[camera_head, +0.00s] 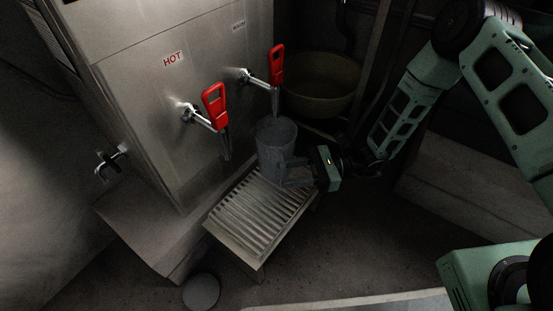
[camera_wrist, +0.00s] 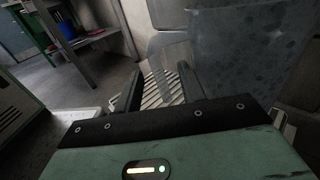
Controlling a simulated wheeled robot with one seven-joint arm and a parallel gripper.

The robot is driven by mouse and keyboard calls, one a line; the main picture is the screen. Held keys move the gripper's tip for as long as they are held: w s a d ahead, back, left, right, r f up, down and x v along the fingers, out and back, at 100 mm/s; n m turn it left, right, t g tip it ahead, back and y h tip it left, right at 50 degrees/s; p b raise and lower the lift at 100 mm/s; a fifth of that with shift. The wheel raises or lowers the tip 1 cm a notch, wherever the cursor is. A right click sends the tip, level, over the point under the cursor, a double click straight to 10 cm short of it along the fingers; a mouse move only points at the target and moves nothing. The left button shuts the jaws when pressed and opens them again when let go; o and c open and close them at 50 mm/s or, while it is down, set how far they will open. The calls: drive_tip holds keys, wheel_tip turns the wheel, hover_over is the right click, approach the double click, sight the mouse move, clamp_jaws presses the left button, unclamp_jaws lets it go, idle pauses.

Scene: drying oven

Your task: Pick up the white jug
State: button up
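The jug (camera_head: 276,140) looks grey and speckled rather than white in this dim light. It stands upright on the slatted drip tray (camera_head: 232,216), below the red-handled taps. In the wrist view the jug (camera_wrist: 250,65) fills the upper right, with a paler handle-like part (camera_wrist: 168,50) on its left side. My gripper (camera_head: 298,174) is at the jug's right side, low and close to it. In the wrist view the two dark fingers of my gripper (camera_wrist: 162,92) are spread apart, with the handle-like part ahead of the gap. I cannot tell whether they touch it.
A steel dispenser marked HOT (camera_head: 135,95) stands behind the tray, with two red tap levers (camera_head: 215,103) (camera_head: 277,63) near the jug. A large bowl (camera_head: 320,85) is behind right. A round disc (camera_head: 201,291) lies on the floor. Shelving (camera_wrist: 75,35) shows far left in the wrist view.

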drive_tip(key=shift+s+a, duration=0.15)
drive_tip(key=shift+a, duration=0.95)
clamp_jaws()
idle(0.6)
